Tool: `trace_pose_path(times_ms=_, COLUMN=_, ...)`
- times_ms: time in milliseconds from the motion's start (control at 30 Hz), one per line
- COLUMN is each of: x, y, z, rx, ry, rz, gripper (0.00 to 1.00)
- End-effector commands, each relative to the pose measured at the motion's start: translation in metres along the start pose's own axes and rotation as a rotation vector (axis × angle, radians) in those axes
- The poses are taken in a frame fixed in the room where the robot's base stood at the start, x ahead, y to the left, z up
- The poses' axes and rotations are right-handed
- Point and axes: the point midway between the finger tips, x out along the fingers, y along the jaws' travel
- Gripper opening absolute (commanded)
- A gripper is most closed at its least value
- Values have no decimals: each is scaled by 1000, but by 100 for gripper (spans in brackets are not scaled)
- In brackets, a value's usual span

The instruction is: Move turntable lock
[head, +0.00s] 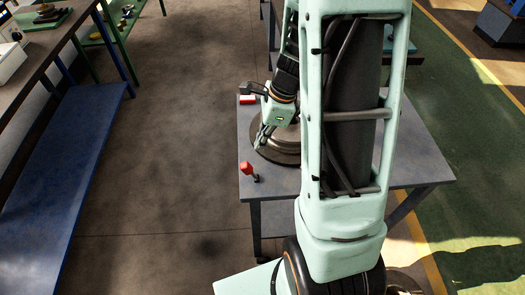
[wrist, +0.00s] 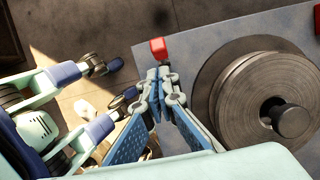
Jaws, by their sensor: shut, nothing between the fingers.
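A round grey metal turntable (head: 280,146) lies on a grey table, partly hidden by my arm. In the wrist view the turntable (wrist: 232,100) fills the right side, with a dark central knob. A small upright lever with a red handle (head: 247,169) stands near the table's front left corner. A red handle (wrist: 158,48) also shows just beyond my fingertips in the wrist view. A red and white block (head: 247,99) sits by the table's back left corner. My gripper (wrist: 159,78) is shut and empty, pointing down beside the turntable. I cannot tell whether it touches the handle.
The grey table (head: 270,212) ends just left of the red handle. A blue bench shelf (head: 75,150) stands at the far left. The dark floor (head: 170,130) between bench and table is clear.

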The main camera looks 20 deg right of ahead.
Motion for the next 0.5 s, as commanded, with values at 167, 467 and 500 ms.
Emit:
trace_pose_path(times_ms=167, x=-19, y=-1, z=9, rx=0, ry=0, rz=-2, gripper=0)
trace_pose_path(times_ms=467, x=-24, y=0, z=11, rx=2, ry=2, rz=0, gripper=0)
trace_pose_path(times_ms=500, x=-24, y=0, z=11, rx=2, ry=2, rz=0, gripper=0)
